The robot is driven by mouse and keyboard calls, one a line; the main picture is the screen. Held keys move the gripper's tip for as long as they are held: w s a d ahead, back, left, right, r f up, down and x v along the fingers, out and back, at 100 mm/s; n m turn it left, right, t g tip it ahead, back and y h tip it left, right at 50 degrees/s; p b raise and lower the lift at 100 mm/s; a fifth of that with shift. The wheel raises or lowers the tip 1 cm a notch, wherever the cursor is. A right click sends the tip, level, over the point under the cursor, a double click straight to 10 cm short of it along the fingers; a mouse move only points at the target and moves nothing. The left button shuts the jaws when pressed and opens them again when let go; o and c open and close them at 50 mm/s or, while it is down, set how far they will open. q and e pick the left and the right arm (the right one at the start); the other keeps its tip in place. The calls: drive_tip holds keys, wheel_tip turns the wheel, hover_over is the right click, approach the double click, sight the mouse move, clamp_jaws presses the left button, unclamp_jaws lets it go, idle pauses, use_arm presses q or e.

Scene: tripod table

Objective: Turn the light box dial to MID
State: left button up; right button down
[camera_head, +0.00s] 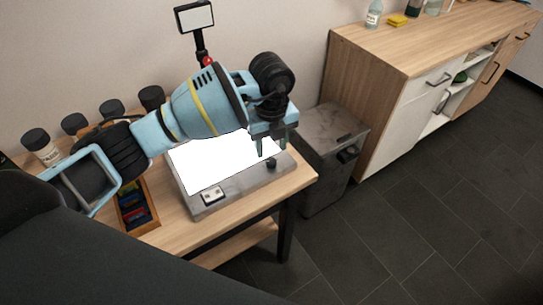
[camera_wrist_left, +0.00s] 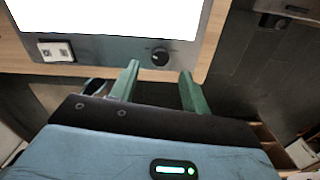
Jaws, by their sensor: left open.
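The light box (camera_head: 240,183) is a grey slab with a bright white lit panel, lying on a small wooden table. Its black dial (camera_head: 271,163) is at the front right corner of the box. The dial also shows in the left wrist view (camera_wrist_left: 160,57), with small markings too fine to read. My left gripper (camera_head: 271,150) is open above the dial. In the left wrist view its green fingers (camera_wrist_left: 157,75) are apart, and the dial appears beyond and between them. Nothing is between the fingertips. My right gripper is not in view.
A socket plate (camera_head: 212,195) sits on the box's front edge. A wooden tray (camera_head: 139,207) with coloured items and several black-capped jars stand at the left. A small screen on a stand (camera_head: 195,17) rises behind. A grey bin (camera_head: 331,160) and a cabinet (camera_head: 400,50) stand at right.

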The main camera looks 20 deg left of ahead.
sight(271, 161)
use_arm(q)
wheel_tip(271, 161, down, 5)
drive_tip(key=shift+r, duration=0.1)
idle(0.3)
drive_tip(key=c, duration=1)
